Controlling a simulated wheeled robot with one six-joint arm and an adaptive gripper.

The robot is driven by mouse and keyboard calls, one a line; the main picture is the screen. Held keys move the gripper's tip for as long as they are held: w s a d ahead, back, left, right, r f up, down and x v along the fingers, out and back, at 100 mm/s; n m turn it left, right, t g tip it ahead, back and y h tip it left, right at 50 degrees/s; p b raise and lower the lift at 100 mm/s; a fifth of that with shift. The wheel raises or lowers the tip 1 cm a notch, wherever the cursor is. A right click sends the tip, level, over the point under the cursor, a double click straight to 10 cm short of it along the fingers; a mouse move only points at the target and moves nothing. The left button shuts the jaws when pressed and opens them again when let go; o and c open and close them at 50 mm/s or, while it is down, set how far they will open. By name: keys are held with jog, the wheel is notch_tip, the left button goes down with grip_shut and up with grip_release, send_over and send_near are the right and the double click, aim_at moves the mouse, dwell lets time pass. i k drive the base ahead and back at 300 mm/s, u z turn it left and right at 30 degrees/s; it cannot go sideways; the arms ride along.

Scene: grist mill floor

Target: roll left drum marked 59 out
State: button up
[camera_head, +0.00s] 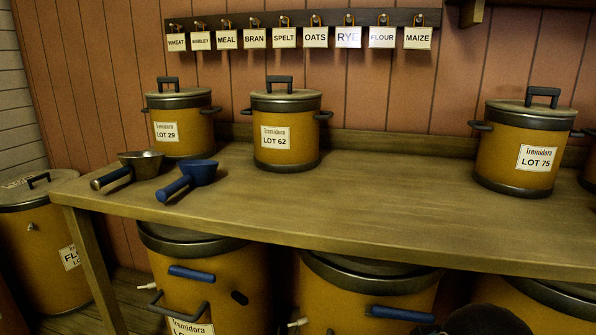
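Under the bench at the left stands a yellow-brown drum (240,272) with dark bands, a blue handle on its side and a grey bar handle lower down. Its label (190,327) is cut by the bottom edge, so its lot number cannot be read. A second drum (325,290) with a blue handle stands beside it under the bench, and part of a third drum (540,310) shows at the right. No number 59 is readable.
The wooden bench (380,195) carries lidded pots marked LOT 29 (185,137), LOT 62 (265,158) and LOT 75 (510,165), plus a metal scoop (142,163) and a blue scoop (200,172). A bench leg (92,262) separates the left drum from another drum (35,250).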

aim_at(190, 307)
jog(key=u, duration=1.3)
jog(key=k, duration=0.6)
jog(key=u, duration=0.9)
jog(key=i, duration=1.45)
jog(key=z, duration=0.4)
